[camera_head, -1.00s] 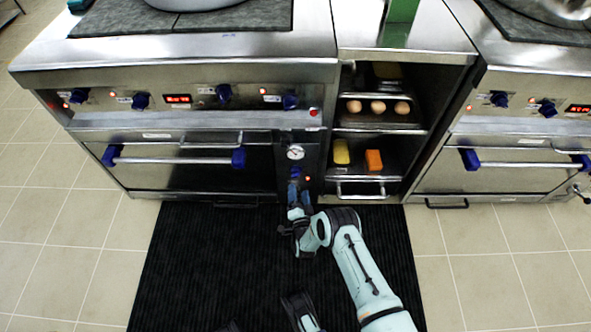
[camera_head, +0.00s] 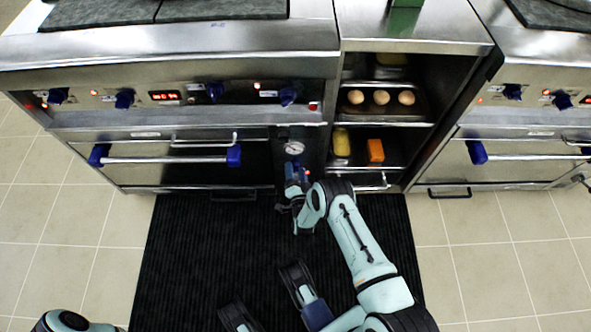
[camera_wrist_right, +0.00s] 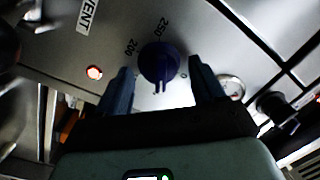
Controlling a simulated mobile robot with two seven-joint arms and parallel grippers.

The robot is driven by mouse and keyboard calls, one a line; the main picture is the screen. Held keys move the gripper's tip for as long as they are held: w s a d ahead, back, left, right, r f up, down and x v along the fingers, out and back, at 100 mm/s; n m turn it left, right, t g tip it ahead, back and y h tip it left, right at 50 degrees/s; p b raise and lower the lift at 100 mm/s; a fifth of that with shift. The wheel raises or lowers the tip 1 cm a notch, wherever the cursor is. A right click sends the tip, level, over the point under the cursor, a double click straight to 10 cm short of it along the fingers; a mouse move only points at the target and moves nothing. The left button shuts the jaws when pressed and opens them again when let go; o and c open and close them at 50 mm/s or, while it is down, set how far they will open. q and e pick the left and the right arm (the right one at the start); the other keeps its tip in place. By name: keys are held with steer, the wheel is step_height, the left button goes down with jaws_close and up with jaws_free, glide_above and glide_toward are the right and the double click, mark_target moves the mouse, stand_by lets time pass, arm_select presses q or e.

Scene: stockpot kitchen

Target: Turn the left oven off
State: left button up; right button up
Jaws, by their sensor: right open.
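The left oven (camera_head: 140,172) has a narrow panel at its right with a round gauge (camera_head: 294,148). My right gripper (camera_head: 292,176) is at this panel, below the gauge. In the right wrist view, its fingers (camera_wrist_right: 160,64) are open on either side of a dark blue knob (camera_wrist_right: 159,61). The numbers 200 and 250 show beside the knob. I cannot tell whether the fingers touch it. A red light (camera_wrist_right: 94,72) is lit to the knob's left. My left gripper cannot be made out in the head view.
The left oven's door handle (camera_head: 165,160) is left of my right gripper. A shelf unit with eggs (camera_head: 381,97) stands to the right, then another oven (camera_head: 510,165). A dark mat (camera_head: 195,245) covers the floor in front.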

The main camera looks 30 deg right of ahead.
steer(key=c, duration=1.1)
steer(key=shift+o, duration=0.2)
arm_select(q)
steer(key=shift+w, duration=0.15)
arm_select(e)
steer(key=n+p, duration=0.1)
steer(key=n, duration=0.2)
steer(key=shift+r, duration=0.15)
steer(key=n+p, duration=0.1)
steer(key=n, duration=0.1)
steer(key=shift+a+n+g, duration=0.1)
steer(key=shift+n+g, duration=0.2)
steer(key=shift+g, duration=0.1)
steer(key=n, duration=0.3)
steer(key=shift+w+a, duration=0.1)
arm_select(q)
steer(key=shift+t, duration=0.8)
steer(key=shift+w+d+r, duration=0.1)
steer(key=shift+w+r, duration=0.25)
steer(key=shift+w, duration=0.3)
steer(key=shift+w+d+r, duration=0.1)
steer(key=shift+w+r, duration=0.25)
steer(key=shift+w, duration=0.25)
steer(key=shift+w+d+r, duration=0.1)
steer(key=shift+w+r, duration=0.25)
steer(key=shift+w, duration=0.3)
arm_select(e)
steer(key=shift+n+g, duration=0.3)
steer(key=shift+n, duration=1)
